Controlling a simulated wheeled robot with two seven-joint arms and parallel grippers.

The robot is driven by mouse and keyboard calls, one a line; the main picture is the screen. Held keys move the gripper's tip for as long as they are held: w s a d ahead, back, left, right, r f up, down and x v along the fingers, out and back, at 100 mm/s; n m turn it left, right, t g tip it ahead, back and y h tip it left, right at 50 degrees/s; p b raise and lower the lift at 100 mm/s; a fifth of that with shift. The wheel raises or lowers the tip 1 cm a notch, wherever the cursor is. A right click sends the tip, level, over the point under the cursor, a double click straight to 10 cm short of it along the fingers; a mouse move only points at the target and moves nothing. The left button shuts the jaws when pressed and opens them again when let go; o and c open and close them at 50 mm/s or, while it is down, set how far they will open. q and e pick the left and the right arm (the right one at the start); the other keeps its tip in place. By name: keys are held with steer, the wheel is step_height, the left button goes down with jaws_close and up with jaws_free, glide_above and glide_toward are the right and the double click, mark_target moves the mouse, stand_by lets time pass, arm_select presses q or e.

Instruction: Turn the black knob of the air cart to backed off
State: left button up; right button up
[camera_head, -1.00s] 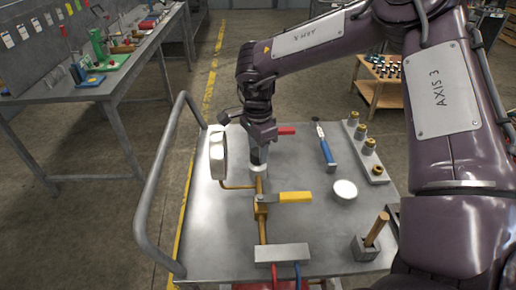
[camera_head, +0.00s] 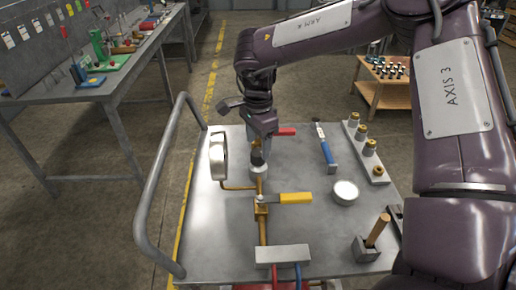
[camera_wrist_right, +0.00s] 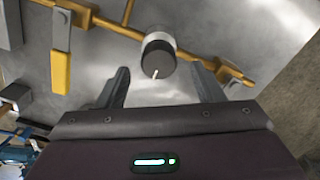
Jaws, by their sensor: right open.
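The air cart (camera_head: 205,240) has a brass pipe line with a round gauge (camera_head: 218,155) on its left. The black knob (camera_head: 257,158) sits on a silver body over the pipe, partly hidden by my right gripper (camera_head: 264,143). In the right wrist view the knob (camera_wrist_right: 157,62) shows its dark round face with a white pointer line towards the lower edge. My right gripper is open in that view (camera_wrist_right: 162,82), its fingers either side of the knob's lower edge with gaps. It appears apart from the knob. My left gripper is not in view.
A yellow valve handle (camera_head: 296,198) points right, nearer than the knob. A red handle (camera_head: 286,131) lies behind. A blue-handled tool (camera_head: 327,152), a white round container (camera_head: 345,192) and a block with brass fittings (camera_head: 368,150) stand to the right. A grey rail (camera_head: 160,170) bounds the left.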

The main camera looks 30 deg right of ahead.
mark_target(258, 152)
step_height(258, 152, up, 5)
steer(key=shift+r, duration=0.1)
stand_by(0.6)
